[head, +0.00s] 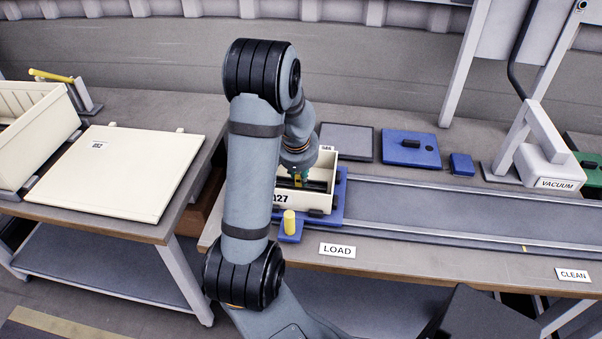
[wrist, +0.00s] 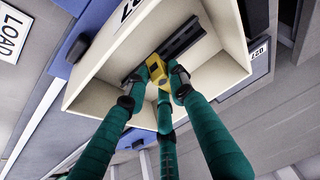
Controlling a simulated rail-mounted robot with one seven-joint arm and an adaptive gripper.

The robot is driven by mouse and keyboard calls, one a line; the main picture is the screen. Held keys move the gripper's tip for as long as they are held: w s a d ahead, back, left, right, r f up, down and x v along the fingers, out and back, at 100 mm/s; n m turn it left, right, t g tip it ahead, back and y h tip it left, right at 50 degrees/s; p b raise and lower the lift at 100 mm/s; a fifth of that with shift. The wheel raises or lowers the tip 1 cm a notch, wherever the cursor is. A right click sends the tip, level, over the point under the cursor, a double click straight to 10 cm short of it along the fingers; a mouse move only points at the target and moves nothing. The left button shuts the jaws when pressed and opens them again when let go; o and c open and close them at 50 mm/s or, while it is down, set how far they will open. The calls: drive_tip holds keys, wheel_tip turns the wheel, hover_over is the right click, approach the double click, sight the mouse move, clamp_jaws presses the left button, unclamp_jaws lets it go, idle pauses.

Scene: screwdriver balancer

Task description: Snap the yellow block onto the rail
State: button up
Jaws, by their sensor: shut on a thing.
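My gripper (wrist: 161,78) has green, dark-tipped fingers and is shut on the yellow block (wrist: 158,69). It reaches down into a cream bin (wrist: 95,75) marked 127. The black rail (wrist: 186,40) lies along the bin floor. The block is right at the rail in the wrist view; I cannot tell whether it touches or is seated on it. In the head view my gripper (head: 299,176) is inside the bin (head: 300,204), and the arm hides part of the bin's left side.
The bin stands on a blue carrier (head: 339,200) at the LOAD end of a long track (head: 450,210). A yellow peg (head: 289,222) stands at the carrier's front. Blue fixtures (head: 410,148) and a vacuum unit (head: 550,155) sit behind the track. A cream lid (head: 110,170) lies on the left table.

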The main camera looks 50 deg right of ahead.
drive_tip(key=shift+f+b, duration=0.9)
drive_tip(key=shift+b, duration=0.3)
idle(1.6)
drive_tip(key=o, duration=1)
drive_tip(key=shift+o, duration=0.2)
drive_tip(key=v, duration=1.2)
